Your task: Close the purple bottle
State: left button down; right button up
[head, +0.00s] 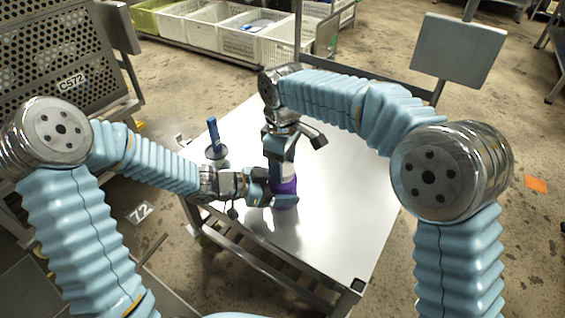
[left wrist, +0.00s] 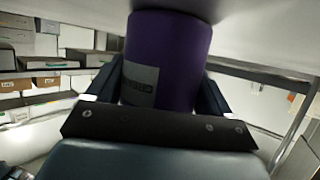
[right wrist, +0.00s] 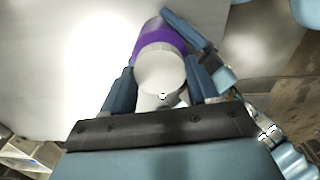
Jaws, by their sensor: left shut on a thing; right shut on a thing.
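The purple bottle (head: 286,188) stands upright on the shiny table (head: 340,190), partly hidden by both grippers. My left gripper (head: 276,198) is shut around its body from the side. In the left wrist view the purple bottle (left wrist: 168,60) shows a grey label between the fingers. My right gripper (head: 281,168) comes from above, over the bottle's top. In the right wrist view the white cap (right wrist: 160,72) is between the fingers, in line with the purple body (right wrist: 158,34). I cannot tell whether the cap is fully seated.
A blue-handled tool with a round dark base (head: 217,153) stands on the table left of the bottle. White crates (head: 235,38) sit on a rack at the back. A perforated panel (head: 60,50) stands at the left.

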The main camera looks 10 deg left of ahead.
jog(key=o, duration=1.2)
jog(key=shift+c, duration=0.2)
jog(key=shift+r, duration=2.3)
jog(key=shift+o, duration=0.4)
jog(key=shift+o, duration=1)
